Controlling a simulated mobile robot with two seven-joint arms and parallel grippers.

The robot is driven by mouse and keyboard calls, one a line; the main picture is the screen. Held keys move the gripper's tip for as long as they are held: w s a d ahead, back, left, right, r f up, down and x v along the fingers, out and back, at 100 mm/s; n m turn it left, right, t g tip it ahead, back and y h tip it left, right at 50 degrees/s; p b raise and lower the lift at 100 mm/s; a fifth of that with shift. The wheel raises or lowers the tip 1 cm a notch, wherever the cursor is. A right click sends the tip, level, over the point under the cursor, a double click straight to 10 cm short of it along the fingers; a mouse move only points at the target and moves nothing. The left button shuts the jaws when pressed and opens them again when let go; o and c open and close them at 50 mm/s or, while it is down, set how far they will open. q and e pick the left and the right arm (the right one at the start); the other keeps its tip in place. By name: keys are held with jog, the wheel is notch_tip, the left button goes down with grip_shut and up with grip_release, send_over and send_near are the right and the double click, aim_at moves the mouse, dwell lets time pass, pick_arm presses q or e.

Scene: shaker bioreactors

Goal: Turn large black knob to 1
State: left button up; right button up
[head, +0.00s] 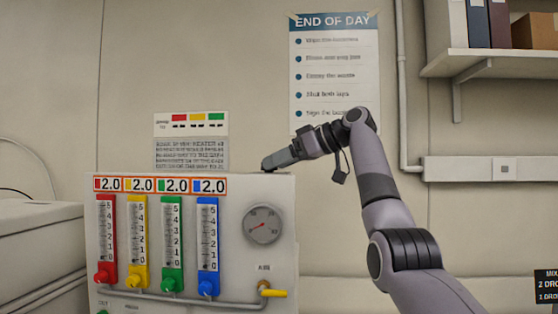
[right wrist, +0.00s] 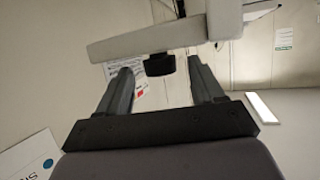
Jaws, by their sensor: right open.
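The large black knob (right wrist: 159,65) shows in the right wrist view against the edge of a pale grey housing (right wrist: 140,40). My right gripper (right wrist: 161,80) is open, with one finger on each side of the knob and a visible gap on both sides. In the head view, my right gripper (head: 268,163) is at the top edge of the grey flowmeter panel (head: 262,275), near its right end. It hides most of the knob there. No scale or number for the knob can be read. My left gripper is not in view.
The panel carries red, yellow, green and blue flowmeters (head: 207,240), a round gauge (head: 263,225) and a yellow-handled valve (head: 273,292). A checklist poster (head: 335,70) hangs behind my right arm. A shelf (head: 500,60) with binders is at the upper right.

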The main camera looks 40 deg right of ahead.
jog(key=shift+w+a+f, duration=0.15)
jog(key=shift+w+a, duration=0.05)
jog(key=shift+w, duration=0.1)
jog(key=c, duration=1.1)
jog(key=shift+o, duration=0.2)
jog(key=shift+d, duration=0.1)
jog(key=shift+d+r+n+y, duration=0.25)
jog(key=shift+r+n+y, duration=0.05)
jog(key=shift+r+y, duration=0.1)
jog(key=shift+a+f+n+g+y, duration=0.1)
jog(key=shift+f+n+g+y, duration=0.15)
jog(key=shift+n+y, duration=0.2)
jog(key=o, duration=1.1)
jog(key=shift+c, duration=0.2)
